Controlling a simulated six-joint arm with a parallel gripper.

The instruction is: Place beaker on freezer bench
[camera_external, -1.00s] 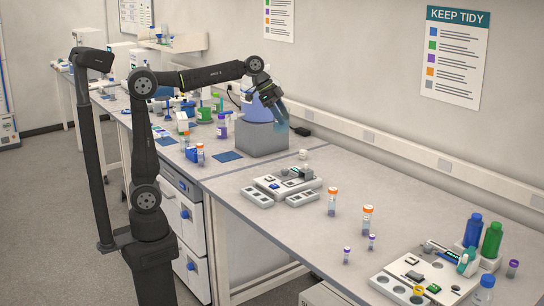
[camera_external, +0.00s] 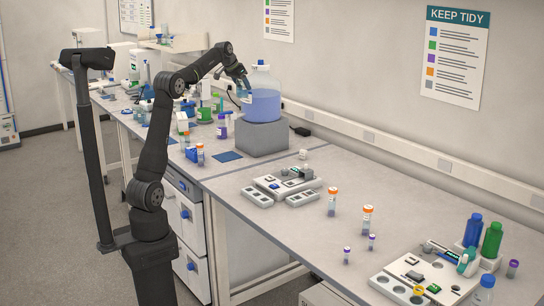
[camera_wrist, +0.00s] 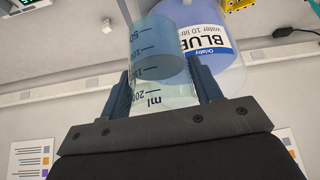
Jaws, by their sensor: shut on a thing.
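My gripper (camera_external: 242,84) is shut on a clear beaker with blue liquid inside. In the wrist view the beaker (camera_wrist: 158,50) sits between the two fingers (camera_wrist: 160,88), and its ml scale reads upside down. In the external view the beaker (camera_external: 246,97) is small and hard to separate from the large blue carboy (camera_external: 265,108) behind it. It is held in the air, in front of the carboy's upper left side. No bench is labelled as the freezer bench; the long grey bench (camera_external: 225,190) runs along the wall.
The carboy stands on a grey block (camera_external: 262,138); its label also shows in the wrist view (camera_wrist: 212,42). Bottles, tubes and a green-based item (camera_external: 205,115) crowd the bench left of it. Trays (camera_external: 283,186) and orange-capped vials (camera_external: 332,201) stand to the right.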

